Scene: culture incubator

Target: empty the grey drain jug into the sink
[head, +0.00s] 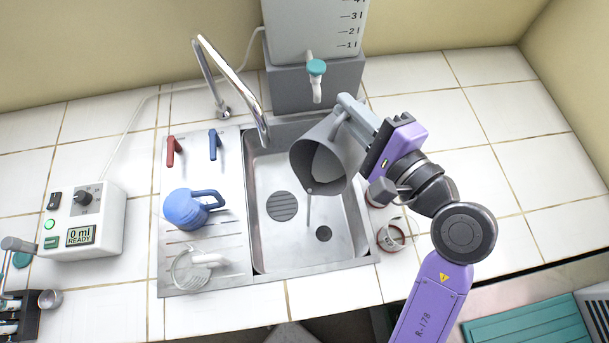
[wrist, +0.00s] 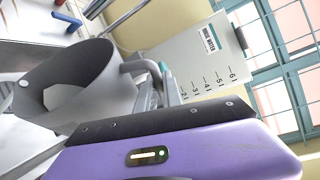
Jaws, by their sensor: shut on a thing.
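The grey drain jug (head: 310,150) is held over the sink (head: 277,240), tilted with its mouth toward the front. A thin grey stream hangs from its lip down toward the sink floor, near the dark drain hole (head: 323,233). A lighter grey patch shows inside the jug; I cannot tell how much liquid is in it. My gripper (head: 349,112) is shut on the jug's handle, at the jug's back right. In the wrist view the jug (wrist: 75,85) lies tipped to the left, with its handle at my gripper (wrist: 172,92).
A tank (head: 313,75) with a teal tap (head: 316,68) stands behind the sink. The chrome faucet (head: 235,85) arches left of the jug. A blue jug (head: 187,208) and a clear jug (head: 192,270) stand on the drainboard. A control box (head: 85,222) reads "0 ml READY".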

